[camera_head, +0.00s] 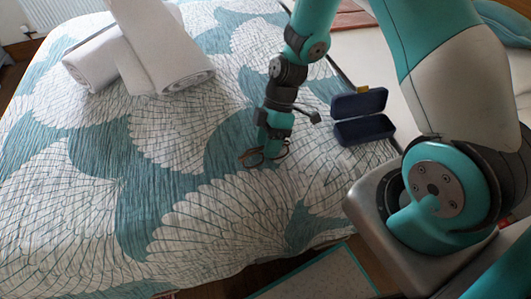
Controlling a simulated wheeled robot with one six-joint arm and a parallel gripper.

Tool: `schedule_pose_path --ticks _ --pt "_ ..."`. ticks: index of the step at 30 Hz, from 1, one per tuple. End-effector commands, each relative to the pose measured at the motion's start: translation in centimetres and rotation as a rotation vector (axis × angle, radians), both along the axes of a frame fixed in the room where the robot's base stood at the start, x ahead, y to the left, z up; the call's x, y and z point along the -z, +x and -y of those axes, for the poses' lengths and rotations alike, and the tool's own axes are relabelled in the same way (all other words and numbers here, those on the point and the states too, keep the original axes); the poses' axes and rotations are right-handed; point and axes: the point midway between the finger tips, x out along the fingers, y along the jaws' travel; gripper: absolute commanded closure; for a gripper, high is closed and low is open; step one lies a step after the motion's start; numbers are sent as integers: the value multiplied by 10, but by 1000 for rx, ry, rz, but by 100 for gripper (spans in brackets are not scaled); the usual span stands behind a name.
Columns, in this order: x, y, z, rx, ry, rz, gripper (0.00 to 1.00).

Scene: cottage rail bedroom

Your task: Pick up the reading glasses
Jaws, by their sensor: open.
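The reading glasses (252,158) lie on the patterned bedspread (130,195), below the end of my arm. Dark rims show on both sides of my gripper (270,157), which points down at them. The gripper hides the middle of the glasses. My gripper is open; its fingertips are small here, and I cannot tell whether they touch the frame.
An open dark blue glasses case (364,130) stands close to the right of my gripper. Rolled white towels (140,55) lie at the upper left of the bed. The bedspread left of and in front of the gripper is clear.

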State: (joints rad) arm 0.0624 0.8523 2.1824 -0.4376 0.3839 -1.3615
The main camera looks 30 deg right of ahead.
Motion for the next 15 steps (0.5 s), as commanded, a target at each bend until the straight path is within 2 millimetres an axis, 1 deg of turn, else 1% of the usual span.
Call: schedule_pose_path --ticks 3,4,7,8,15 --pt "0 0 0 0 0 0 51" --pt "0 0 0 0 0 0 53" --pt "0 0 0 0 0 0 76" --pt "-1 0 0 0 0 0 80" --pt "-1 0 0 0 0 1 81"
